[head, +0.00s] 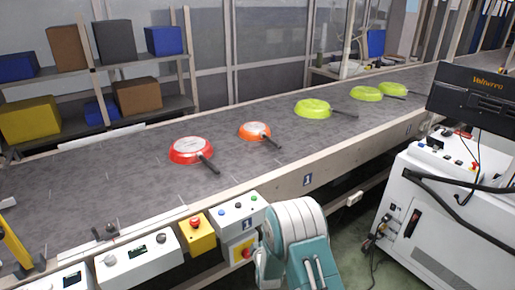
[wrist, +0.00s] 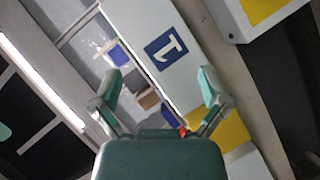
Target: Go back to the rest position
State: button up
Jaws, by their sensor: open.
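My gripper shows in the wrist view (wrist: 158,82) with its two green fingers spread apart and nothing between them. In the head view my teal and white arm stands at the bottom middle, in front of the conveyor's near side, and the gripper's fingers cannot be made out there. The conveyor (head: 110,180) carries a red pan (head: 190,150), an orange pan (head: 255,131) and several green pans, the nearest green pan (head: 312,108) among them. My arm is apart from all the pans.
Control boxes line the conveyor's near edge, with a yellow emergency-stop box (head: 198,236) and a white button box (head: 238,213). A white machine (head: 425,215) with cables stands at the right. A shelf (head: 150,108) with boxes is behind the belt. Some green floor is free between arm and machine.

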jog(key=s+d+r+m+g, duration=0.1)
jog(key=d+r+m, duration=0.1)
jog(key=r, duration=0.6)
jog(key=d+r+m+g, duration=0.1)
jog(key=d+r+m, duration=0.1)
jog(key=r, duration=0.5)
jog(key=s+d+r+m+g, duration=0.2)
jog(key=s+d+r+m, duration=0.15)
jog(key=s+r, duration=0.65)
jog(key=s+d+r+m+g, duration=0.1)
jog(key=s+d+r+m, duration=0.1)
jog(key=s, duration=0.7)
jog(key=s+d+r+m+g+h, duration=0.1)
jog(key=s+d+r+m+g, duration=0.1)
jog(key=s, duration=0.7)
jog(key=s+d+r+m+g+h, duration=0.1)
jog(key=s+r, duration=0.4)
jog(key=s, duration=0.5)
jog(key=shift+d+m+g, duration=0.4)
jog(key=shift+d+m, duration=0.35)
jog(key=shift+d, duration=0.4)
